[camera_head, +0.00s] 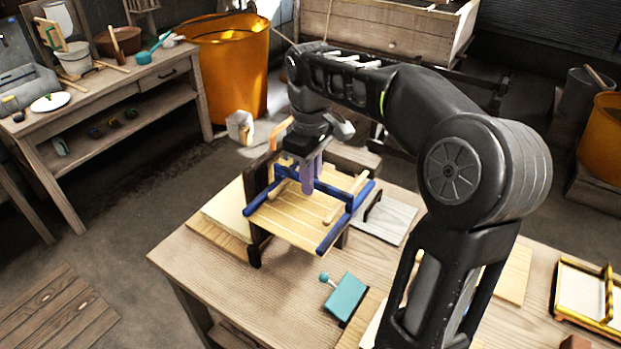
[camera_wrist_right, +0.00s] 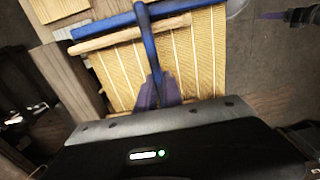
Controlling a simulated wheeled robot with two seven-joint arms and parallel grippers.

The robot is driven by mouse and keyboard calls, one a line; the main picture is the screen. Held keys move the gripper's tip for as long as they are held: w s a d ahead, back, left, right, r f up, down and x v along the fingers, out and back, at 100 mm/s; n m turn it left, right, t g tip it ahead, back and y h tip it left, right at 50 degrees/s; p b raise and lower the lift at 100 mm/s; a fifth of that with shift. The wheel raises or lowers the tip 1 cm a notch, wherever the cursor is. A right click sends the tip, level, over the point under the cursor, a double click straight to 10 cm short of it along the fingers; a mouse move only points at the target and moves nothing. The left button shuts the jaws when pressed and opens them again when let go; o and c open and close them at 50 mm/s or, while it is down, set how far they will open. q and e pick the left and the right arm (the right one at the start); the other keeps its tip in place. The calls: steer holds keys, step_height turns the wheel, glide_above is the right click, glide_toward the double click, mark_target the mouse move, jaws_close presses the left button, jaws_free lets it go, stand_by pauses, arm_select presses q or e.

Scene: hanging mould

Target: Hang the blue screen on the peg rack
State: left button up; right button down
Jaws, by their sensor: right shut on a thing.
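The blue screen (camera_head: 285,228) has blue bars and a pale slatted face. It is tilted above the table (camera_head: 175,255), beside the dark wooden peg rack (camera_head: 254,238). Light wooden pegs (camera_head: 347,198) show close to the screen, one near each side. My right gripper (camera_head: 310,185) points down with its purple fingers shut on the screen's blue middle bar. The right wrist view shows the fingers (camera_wrist_right: 165,92) on this bar, with the slatted face (camera_wrist_right: 200,60) beyond. I cannot tell whether the screen rests on the pegs. My left gripper is not clearly in view.
A teal block with a knobbed handle (camera_head: 345,297) lies on the table in front. A grey board (camera_head: 388,219) lies right of the rack. A yellow-edged frame (camera_head: 583,290) is at the far right. My right arm covers much of the table's right half.

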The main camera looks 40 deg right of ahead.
steer(key=shift+f+b, duration=0.35)
steer(key=shift+f, duration=0.2)
steer(key=c, duration=1.4)
jaws_free()
